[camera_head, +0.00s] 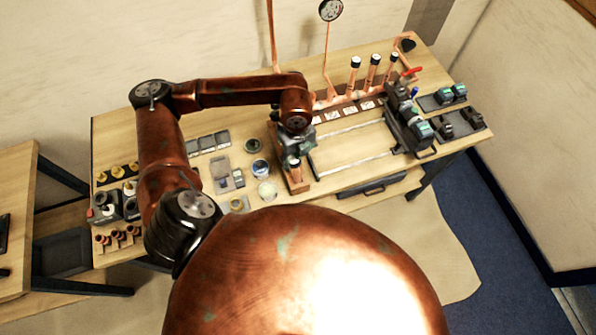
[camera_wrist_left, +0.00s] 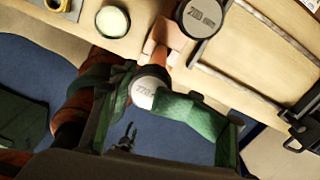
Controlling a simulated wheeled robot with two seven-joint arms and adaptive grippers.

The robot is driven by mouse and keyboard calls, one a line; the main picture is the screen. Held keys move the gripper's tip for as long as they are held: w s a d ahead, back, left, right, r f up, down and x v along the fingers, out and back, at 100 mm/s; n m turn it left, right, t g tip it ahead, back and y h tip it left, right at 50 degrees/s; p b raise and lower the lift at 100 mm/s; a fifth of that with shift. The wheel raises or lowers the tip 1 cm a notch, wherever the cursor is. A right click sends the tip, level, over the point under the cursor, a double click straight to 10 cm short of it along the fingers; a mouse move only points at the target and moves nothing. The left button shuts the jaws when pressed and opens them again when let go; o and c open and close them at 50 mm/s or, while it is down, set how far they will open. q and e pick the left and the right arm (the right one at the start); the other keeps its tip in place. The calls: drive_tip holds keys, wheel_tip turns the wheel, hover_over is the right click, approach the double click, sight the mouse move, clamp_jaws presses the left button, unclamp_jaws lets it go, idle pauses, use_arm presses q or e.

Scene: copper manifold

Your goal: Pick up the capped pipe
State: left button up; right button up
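The capped pipe (camera_head: 295,174) is a short copper tube with a dark cap. It stands roughly upright at the near part of a narrow wooden stand (camera_head: 301,187). In the left wrist view its pale round cap top (camera_wrist_left: 146,90) shows between green fingers. My left gripper (camera_head: 293,153) comes down over it from above. My right gripper is not in view.
A larger dark-rimmed round top (camera_wrist_left: 202,17) is close beside the pipe. Jars, including a cream one (camera_head: 267,190), stand to the left. A metal rail frame (camera_head: 355,165) lies to the right.

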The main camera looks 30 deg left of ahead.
sight(298, 170)
use_arm(q)
wheel_tip(298, 170, down, 7)
drive_tip(key=p, duration=0.2)
drive_tip(key=shift+w+p, duration=0.1)
drive_tip(key=shift+p, duration=0.3)
drive_tip(key=shift+f, duration=0.3)
drive_tip(key=shift+o, duration=0.2)
drive_tip(key=c, duration=0.6)
drive_tip(key=shift+w+r, duration=0.1)
drive_tip(key=c, duration=0.5)
